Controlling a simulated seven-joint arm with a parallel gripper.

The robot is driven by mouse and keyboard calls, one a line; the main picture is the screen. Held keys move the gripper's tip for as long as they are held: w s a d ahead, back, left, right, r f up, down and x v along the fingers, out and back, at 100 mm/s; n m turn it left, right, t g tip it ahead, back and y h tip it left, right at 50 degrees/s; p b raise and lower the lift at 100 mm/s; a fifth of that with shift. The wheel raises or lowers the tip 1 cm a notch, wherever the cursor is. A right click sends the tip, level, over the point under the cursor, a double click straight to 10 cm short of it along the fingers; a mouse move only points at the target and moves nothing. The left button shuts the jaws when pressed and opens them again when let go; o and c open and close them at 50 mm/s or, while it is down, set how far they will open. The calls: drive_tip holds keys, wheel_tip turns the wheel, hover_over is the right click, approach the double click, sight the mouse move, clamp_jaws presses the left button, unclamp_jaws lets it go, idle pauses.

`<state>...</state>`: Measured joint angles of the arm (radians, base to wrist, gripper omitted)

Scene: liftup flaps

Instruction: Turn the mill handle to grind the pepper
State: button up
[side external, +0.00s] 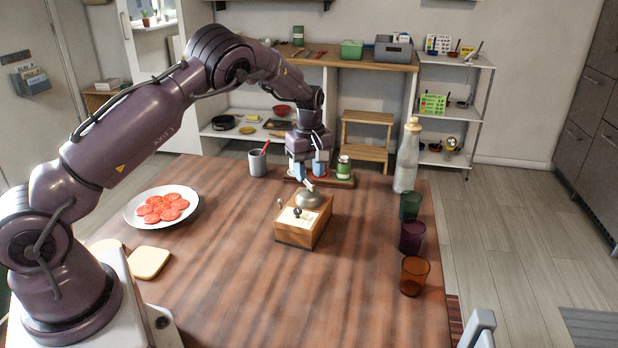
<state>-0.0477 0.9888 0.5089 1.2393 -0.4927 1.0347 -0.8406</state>
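The pepper mill (296,237) stands on the table, a wooden box with a rounded metal dome (308,199) on top. A small pale part, possibly the handle (307,185), rises at the top of the dome; its full shape is hard to make out. A small knob shows at the mill's left side. My gripper (310,174) points down just above and behind the dome in the picture. Its two light blue fingertips look apart, with no object clearly held between them. I cannot tell whether a finger touches the handle.
A wooden tray (340,183) with jars, one green-lidded (344,167), stands behind the mill. A grey cup (257,163) is to its left. A glass bottle (407,157) and coloured glasses (414,275) line the right edge. A plate of tomato slices (134,217) and bread (149,262) lie left. The front table is clear.

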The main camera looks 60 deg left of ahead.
drive_tip(key=shift+f, duration=1.15)
clamp_jaws()
drive_tip(key=m, duration=0.4)
drive_tip(key=shift+m, duration=0.3)
drive_tip(key=shift+r+m, duration=0.1)
drive_tip(key=shift+m, duration=1.9)
